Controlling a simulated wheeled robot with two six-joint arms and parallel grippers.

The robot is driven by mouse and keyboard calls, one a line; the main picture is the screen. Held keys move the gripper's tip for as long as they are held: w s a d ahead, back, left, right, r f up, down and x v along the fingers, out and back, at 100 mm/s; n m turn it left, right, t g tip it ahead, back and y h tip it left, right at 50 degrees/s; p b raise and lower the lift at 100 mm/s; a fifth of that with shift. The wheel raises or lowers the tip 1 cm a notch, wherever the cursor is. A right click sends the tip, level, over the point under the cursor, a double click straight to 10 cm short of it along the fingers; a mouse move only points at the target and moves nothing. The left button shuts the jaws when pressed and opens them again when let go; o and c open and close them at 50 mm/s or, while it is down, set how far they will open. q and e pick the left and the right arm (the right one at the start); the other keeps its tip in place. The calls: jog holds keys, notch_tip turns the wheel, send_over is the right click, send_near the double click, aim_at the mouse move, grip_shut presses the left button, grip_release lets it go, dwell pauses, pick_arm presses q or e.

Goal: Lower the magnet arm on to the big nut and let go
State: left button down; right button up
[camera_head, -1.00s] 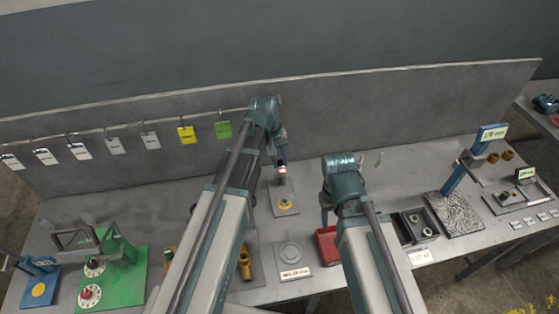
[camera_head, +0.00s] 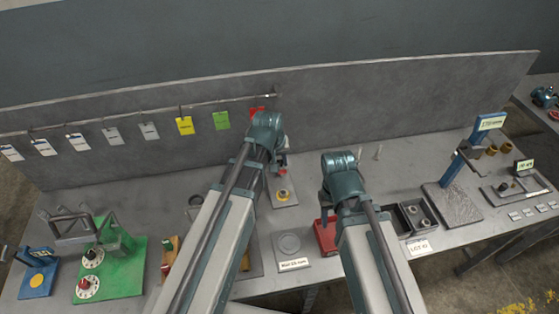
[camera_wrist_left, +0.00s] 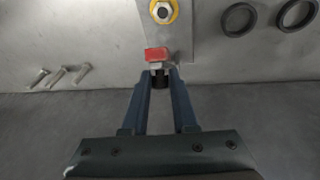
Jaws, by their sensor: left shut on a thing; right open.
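The big nut (camera_head: 283,195) sits in a yellow ring on a grey plate in the head view. It also shows at the top of the left wrist view (camera_wrist_left: 163,11). My left gripper (camera_wrist_left: 158,78) is shut on the magnet arm's end, which carries a red block (camera_wrist_left: 157,54). In the head view this red end (camera_head: 282,172) is just behind the nut. In the wrist view a gap shows between the red block and the nut; their height difference is unclear. My right gripper (camera_head: 325,212) is open beside the red bin, its fingers partly hidden by my arm.
A red bin (camera_head: 325,236) and a dark tray of rings (camera_head: 413,216) stand to the right. Loose bolts (camera_wrist_left: 57,77) lie on the bench. Hanging tags (camera_head: 184,125) line the back panel.

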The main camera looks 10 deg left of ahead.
aim_at(282, 173)
pick_arm(q)
jog(key=shift+s+d+f+b, duration=0.2)
jog(key=shift+s+f, duration=0.15)
jog(key=shift+s, duration=0.1)
jog(key=shift+s+d+f+b, duration=0.2)
jog(key=shift+s+f, duration=0.1)
jog(key=shift+s, duration=0.1)
jog(key=shift+s+d+f, duration=0.15)
jog(key=shift+s+f, duration=0.15)
jog(key=shift+s, duration=0.1)
